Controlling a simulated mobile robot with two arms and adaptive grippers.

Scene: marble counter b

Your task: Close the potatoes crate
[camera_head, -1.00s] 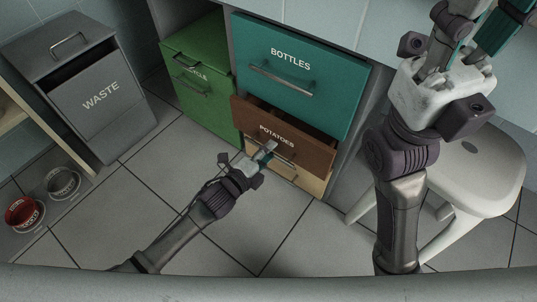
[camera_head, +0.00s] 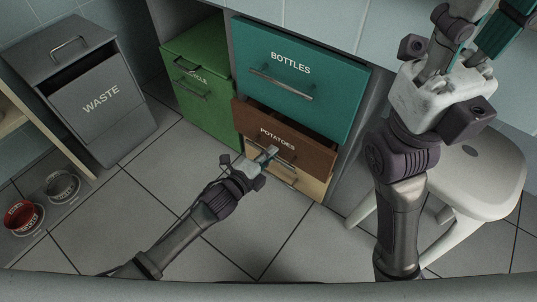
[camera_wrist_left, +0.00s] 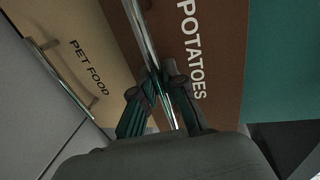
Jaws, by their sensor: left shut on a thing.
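The potatoes crate (camera_head: 308,149) is a brown drawer labelled POTATOES, standing partly out below the teal BOTTLES drawer; a dark gap shows above its front. Its metal bar handle (camera_wrist_left: 152,48) runs between my left fingers in the left wrist view. My left gripper (camera_head: 270,153) is shut on this handle, in front of the drawer; in the wrist view its fingertips (camera_wrist_left: 160,72) sit at the bar beside the label. My right gripper (camera_head: 482,35) is raised at the top right, fingers apart and empty, tips partly cut off by the frame.
The BOTTLES drawer (camera_head: 310,65) above is shut. A pale PET FOOD drawer (camera_head: 312,184) lies below. Green RECYCLE (camera_head: 205,110) and grey WASTE (camera_head: 115,115) bins stand left. A white stool (camera_head: 480,180) stands right, near my right arm. The tiled floor (camera_head: 165,190) between is mostly clear.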

